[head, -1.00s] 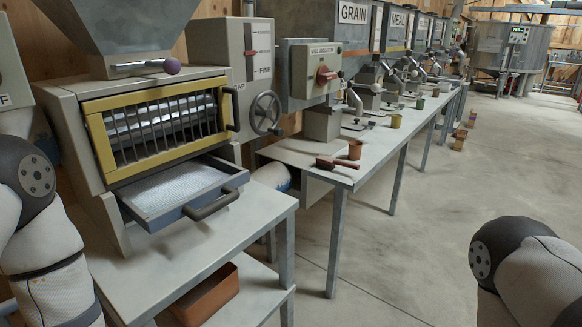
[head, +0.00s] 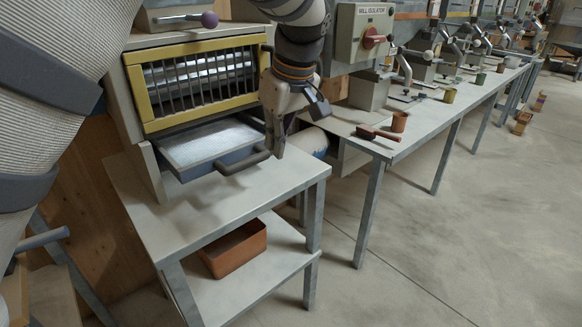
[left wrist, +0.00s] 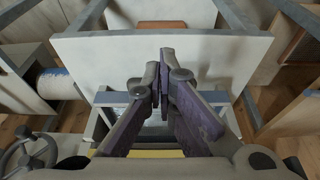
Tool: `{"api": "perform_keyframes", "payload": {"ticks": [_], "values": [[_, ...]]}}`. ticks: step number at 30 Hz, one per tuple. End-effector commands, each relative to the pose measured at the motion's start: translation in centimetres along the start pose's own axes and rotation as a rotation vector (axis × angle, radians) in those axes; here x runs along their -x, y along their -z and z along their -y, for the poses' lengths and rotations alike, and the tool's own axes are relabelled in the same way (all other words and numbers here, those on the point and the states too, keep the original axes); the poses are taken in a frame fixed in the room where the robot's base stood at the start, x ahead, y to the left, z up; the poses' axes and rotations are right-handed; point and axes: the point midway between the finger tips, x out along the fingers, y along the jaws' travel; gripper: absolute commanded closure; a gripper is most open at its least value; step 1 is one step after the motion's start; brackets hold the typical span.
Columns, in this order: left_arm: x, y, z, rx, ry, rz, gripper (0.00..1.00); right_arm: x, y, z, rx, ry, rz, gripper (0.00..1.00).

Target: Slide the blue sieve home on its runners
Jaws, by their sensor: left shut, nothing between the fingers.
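The blue sieve (head: 236,157) is a shallow tray with a pale mesh, sticking out toward the front from under the yellow-framed barred guard (head: 150,99). Its dark handle (head: 240,163) is on the front face. My left gripper (head: 276,152) is shut and empty, pointing down at the right end of the handle; I cannot tell whether it touches. In the left wrist view the shut fingers (left wrist: 164,58) reach over the sieve's blue front edge (left wrist: 213,97) and hide the handle. My right gripper is not in view.
The machine stands on a grey table (head: 240,193) with bare top before the sieve. An orange bin (head: 236,250) sits on the shelf below.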

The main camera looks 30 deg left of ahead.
Motion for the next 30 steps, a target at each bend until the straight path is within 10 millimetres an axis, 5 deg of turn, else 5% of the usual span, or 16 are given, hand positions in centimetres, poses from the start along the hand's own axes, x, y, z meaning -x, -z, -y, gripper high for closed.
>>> {"api": "perform_keyframes", "payload": {"ticks": [5,16,22,30], "values": [[-1.7,0.0,0.1,0.014,0.009,0.002,1.0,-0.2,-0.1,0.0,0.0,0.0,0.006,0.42],[-9.9,-0.1,0.2,0.011,0.01,0.004,1.0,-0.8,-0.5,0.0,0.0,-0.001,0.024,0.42],[-10.7,2.9,0.1,0.013,0.003,0.002,1.0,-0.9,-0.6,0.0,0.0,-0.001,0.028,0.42],[-10.8,3.9,0.2,0.011,0.004,0.001,1.0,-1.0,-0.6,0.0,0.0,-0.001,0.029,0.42]]}}
